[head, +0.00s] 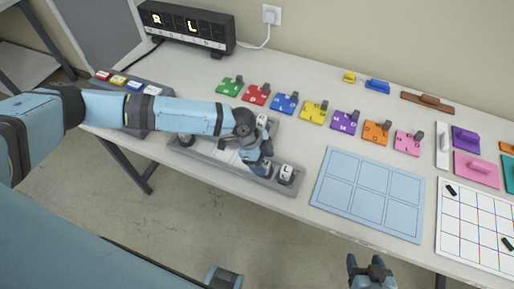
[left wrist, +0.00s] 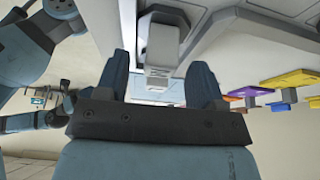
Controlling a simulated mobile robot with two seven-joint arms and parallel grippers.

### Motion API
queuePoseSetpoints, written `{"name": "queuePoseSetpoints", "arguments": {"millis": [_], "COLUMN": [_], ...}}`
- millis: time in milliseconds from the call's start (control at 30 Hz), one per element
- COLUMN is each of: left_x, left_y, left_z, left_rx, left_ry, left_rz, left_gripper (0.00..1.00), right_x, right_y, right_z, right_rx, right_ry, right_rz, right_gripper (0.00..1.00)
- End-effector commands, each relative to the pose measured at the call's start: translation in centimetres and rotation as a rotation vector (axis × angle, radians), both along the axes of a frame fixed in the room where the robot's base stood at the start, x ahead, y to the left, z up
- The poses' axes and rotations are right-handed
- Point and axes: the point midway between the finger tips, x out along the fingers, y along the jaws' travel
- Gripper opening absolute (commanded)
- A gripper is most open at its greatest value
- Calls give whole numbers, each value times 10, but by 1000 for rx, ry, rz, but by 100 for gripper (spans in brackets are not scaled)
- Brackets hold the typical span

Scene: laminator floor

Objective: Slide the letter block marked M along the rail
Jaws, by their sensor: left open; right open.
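The grey rail (head: 213,171) lies along the front of the table and also shows in the left wrist view (left wrist: 222,32). A white letter block (head: 286,174) stands at its right end, and another white block (head: 262,121) shows behind my left wrist. No letter on them is readable, so I cannot tell which is M. My left gripper (head: 262,166) is open, low over the rail's right half, and partly hides it. In the left wrist view a pale block (left wrist: 162,46) is ahead between the open fingers. My right gripper (head: 371,271) is open and empty, in front of the table.
Several coloured plates with dark knobs (head: 313,111) stand in a row behind. A blue gridded mat (head: 369,194) lies right of the rail. A black display (head: 187,27) showing R and L stands at the back. A button box (head: 126,88) is at left.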

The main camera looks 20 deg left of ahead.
Motion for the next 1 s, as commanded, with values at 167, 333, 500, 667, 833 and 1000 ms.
{"name": "queuePoseSetpoints", "arguments": {"millis": [167, 333, 500, 667, 833, 1000], "left_x": [0, 0, 0, 0, 0, -1], "left_y": [-6, -7, -7, -7, -7, -7], "left_z": [-14, -17, -17, -17, -17, -17], "left_rx": [1, 0, 0, 0, 1, 1], "left_ry": [0, -1, -1, 0, 0, -1], "left_rz": [0, -1, -1, -1, -1, 0], "left_gripper": [62, 62, 62, 30, 0, 0], "right_x": [0, 0, 0, 0, 0, 0], "right_y": [0, 1, 1, 1, 1, 1], "right_z": [1, 1, 2, 2, 2, 3], "right_rx": [1, 1, 2, 2, 2, 2], "right_ry": [0, 0, -1, -1, -1, -1], "right_rz": [-1, -1, 0, 0, 0, 0], "right_gripper": [62, 62, 62, 62, 62, 62]}}
